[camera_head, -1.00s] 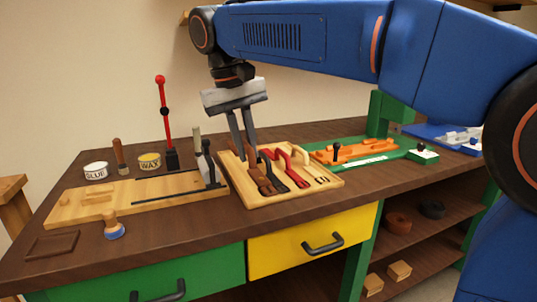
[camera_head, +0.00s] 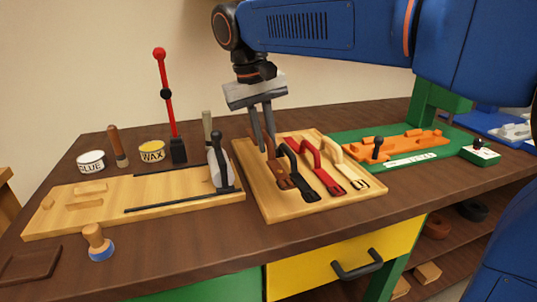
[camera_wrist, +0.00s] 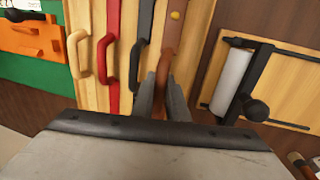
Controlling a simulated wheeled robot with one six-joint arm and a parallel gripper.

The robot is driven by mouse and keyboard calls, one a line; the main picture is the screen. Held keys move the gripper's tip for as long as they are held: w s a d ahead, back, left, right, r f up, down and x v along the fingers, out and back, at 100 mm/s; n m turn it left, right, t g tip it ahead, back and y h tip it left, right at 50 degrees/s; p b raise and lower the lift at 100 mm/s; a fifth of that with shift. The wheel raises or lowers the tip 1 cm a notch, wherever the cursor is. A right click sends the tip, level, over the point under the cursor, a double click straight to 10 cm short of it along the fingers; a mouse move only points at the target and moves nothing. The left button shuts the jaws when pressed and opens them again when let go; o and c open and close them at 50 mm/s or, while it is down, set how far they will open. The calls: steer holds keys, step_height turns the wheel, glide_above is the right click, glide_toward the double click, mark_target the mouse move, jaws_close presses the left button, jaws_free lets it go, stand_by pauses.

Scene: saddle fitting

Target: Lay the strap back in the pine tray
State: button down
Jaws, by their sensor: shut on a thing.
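The pine tray (camera_head: 262,208) lies on the bench in the middle of the head view. Several straps lie side by side in it: a black strap (camera_head: 297,171), a red strap (camera_head: 320,170) and a pale tan strap (camera_head: 345,168). A brown strap (camera_head: 277,168) is at the tray's left side, and it also shows in the wrist view (camera_wrist: 170,40). My gripper (camera_head: 268,147) points down over the tray's left part and is shut on the brown strap's raised loop. Whether the brown strap touches the tray floor is hard to tell.
Left of the tray is a pine board (camera_head: 150,208) with a black-handled clamp (camera_head: 219,160). A red lever (camera_head: 165,100), a glue tin (camera_head: 90,161) and a wax tin (camera_head: 151,151) stand behind. A green base with an orange fixture (camera_head: 400,146) is to the right.

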steer(key=shift+f, duration=2.15)
steer(key=shift+f, duration=0.1)
steer(key=c, duration=1.7)
jaws_free()
steer(key=shift+c, duration=0.2)
step_height(320, 180, up, 12)
steer(key=a, duration=0.2)
steer(key=shift+s+a, duration=0.15)
steer(key=shift+s, duration=0.2)
